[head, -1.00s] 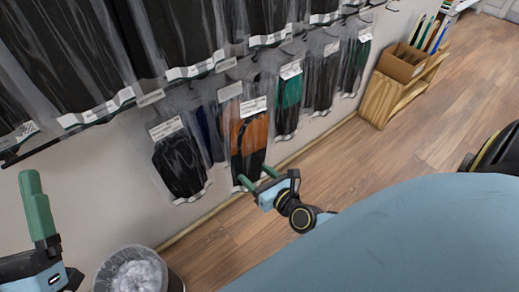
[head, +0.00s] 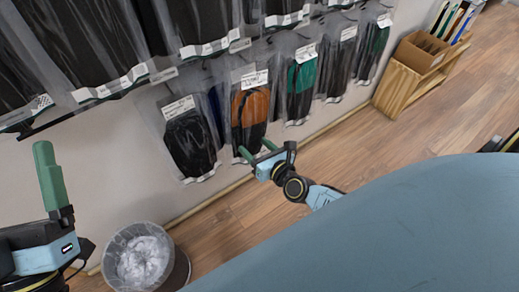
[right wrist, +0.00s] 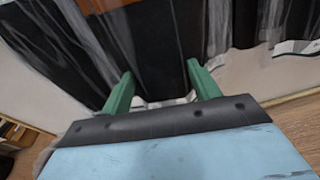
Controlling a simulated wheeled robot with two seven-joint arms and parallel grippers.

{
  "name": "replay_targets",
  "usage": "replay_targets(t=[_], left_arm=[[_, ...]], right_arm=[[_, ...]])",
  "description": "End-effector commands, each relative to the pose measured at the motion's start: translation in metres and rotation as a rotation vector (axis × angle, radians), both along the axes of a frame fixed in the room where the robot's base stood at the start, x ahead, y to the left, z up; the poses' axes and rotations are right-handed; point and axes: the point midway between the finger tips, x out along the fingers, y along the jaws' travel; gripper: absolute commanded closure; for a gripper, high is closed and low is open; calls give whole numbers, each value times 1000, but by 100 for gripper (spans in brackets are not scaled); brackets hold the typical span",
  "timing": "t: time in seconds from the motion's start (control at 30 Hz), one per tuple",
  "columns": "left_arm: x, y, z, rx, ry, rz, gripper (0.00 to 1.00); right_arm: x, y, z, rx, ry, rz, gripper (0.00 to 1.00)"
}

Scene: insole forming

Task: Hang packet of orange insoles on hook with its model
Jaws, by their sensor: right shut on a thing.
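The packet of orange insoles (head: 251,105) is a clear bag with a white label, orange upper part and black lower part. It is upright among the hanging packets at the wall. My right gripper (head: 257,153) is shut on its lower end. In the right wrist view, black insole and a white bottom edge show between the green fingers (right wrist: 160,90), with some orange (right wrist: 105,4) above. I cannot tell whether the packet's top is on a hook. My left gripper (head: 50,180) is at the left edge, away from the packets; only one green finger shows clearly.
A packet of black insoles (head: 190,143) hangs to the left and a green-and-black one (head: 300,88) to the right. More packets hang above. A lined bin (head: 143,262) stands below on the wood floor. A wooden shelf with a cardboard box (head: 421,52) is at the right.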

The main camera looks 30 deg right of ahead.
Motion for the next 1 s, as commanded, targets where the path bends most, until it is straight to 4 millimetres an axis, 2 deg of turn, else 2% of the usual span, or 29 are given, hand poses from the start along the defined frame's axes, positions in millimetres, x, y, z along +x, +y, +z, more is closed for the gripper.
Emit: replay_targets(t=[0.47, 1.0], left_arm=[[-1, 0, 2, -7, -28, 0, 10], [-20, 5, 11, -65, -217, 0, 10]], right_arm=[[24, 2, -2, 1, 0, 0, 63], [35, 3, -11, 1, -1, 0, 63]])
